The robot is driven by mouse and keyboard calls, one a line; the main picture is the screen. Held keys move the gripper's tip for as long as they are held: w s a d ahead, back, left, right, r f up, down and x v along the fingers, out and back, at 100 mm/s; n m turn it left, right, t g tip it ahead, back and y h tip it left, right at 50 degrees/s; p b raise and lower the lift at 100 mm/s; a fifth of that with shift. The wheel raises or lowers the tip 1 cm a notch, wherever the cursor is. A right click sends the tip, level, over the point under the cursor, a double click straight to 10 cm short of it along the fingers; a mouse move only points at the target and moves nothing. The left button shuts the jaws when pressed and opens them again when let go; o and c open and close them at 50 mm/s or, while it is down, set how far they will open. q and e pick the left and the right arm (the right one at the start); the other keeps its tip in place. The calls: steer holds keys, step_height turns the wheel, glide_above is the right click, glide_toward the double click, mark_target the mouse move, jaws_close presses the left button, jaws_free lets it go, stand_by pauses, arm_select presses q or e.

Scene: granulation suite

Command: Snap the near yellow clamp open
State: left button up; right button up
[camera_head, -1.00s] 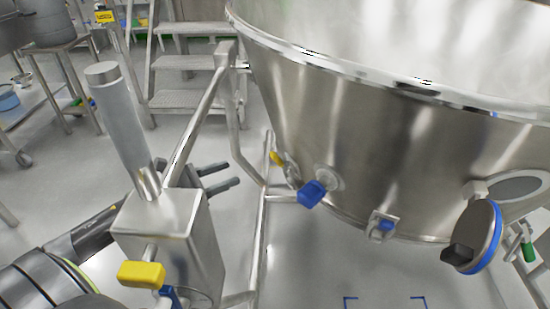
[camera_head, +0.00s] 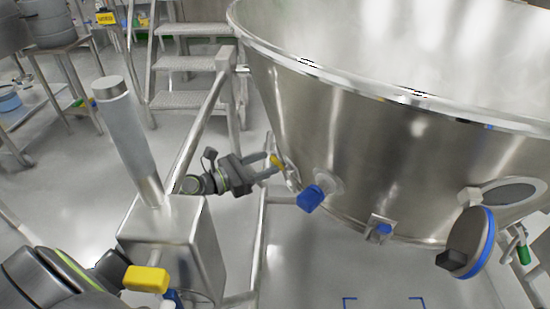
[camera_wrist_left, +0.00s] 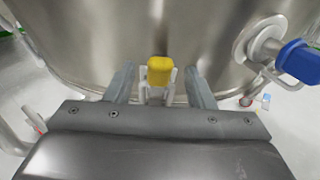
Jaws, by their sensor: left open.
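A yellow clamp handle (camera_head: 277,160) sits low on the left side of the steel vessel (camera_head: 340,130). It also shows in the left wrist view as a yellow block (camera_wrist_left: 160,70) on a pale metal bracket. My left gripper (camera_head: 271,158) is at this clamp from the left, fingers pointing to the vessel wall. In the wrist view the open fingers (camera_wrist_left: 161,80) stand either side of the clamp, with a gap on both sides. The head view partly hides the clamp behind the fingers. My right gripper is not in view.
A blue-handled valve (camera_head: 311,198) sticks out of the vessel right of the clamp. A steel box with a post (camera_head: 172,240) and a yellow handle (camera_head: 146,279) stands in front at left. A round blue-rimmed cover (camera_head: 472,243) hangs at right. Steps (camera_head: 188,62) stand behind.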

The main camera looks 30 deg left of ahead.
mark_target(275, 160)
arm_select(q)
steer(key=shift+x, duration=1.9)
jaws_close()
